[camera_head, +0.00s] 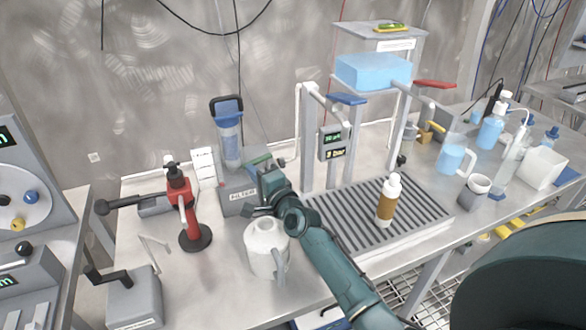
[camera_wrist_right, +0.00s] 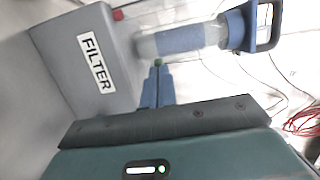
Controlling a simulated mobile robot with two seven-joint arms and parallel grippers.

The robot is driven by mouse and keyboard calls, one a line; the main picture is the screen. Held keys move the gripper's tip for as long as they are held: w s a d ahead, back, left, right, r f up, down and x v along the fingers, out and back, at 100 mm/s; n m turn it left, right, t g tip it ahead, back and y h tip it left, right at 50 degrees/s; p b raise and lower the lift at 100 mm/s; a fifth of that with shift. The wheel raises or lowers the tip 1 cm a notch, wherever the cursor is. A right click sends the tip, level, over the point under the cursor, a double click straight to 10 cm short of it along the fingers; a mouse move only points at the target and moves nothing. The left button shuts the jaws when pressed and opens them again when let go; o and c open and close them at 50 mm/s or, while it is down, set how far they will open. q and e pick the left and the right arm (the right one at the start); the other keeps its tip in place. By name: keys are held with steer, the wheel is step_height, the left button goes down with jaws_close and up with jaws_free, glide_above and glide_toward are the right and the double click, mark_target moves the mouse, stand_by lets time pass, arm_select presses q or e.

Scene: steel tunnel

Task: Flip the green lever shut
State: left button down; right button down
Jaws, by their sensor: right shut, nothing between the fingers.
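The grey filter box (camera_head: 238,200) stands at the middle back of the table, below a clear blue filter column (camera_head: 229,140). My right gripper (camera_head: 256,164) is against or just in front of the box's upper right side. Its shut blue fingers (camera_wrist_right: 157,86) show in the right wrist view, with nothing between them. A small green tip (camera_wrist_right: 158,62) shows at the fingertips, near the column's base; I take it for part of the green lever. The rest of the lever is hidden, and I cannot tell if the fingers touch it. My left gripper is not in view.
A white jug (camera_head: 267,248) stands close below my right wrist. A red hand-pump device (camera_head: 194,232) is left of the box.

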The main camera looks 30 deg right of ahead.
steer(key=shift+w+a, duration=0.2)
steer(key=shift+w, duration=0.05)
steer(key=shift+r, duration=0.1)
stand_by(0.5)
step_height(320, 180, up, 10)
steer(key=p, duration=0.2)
stand_by(0.6)
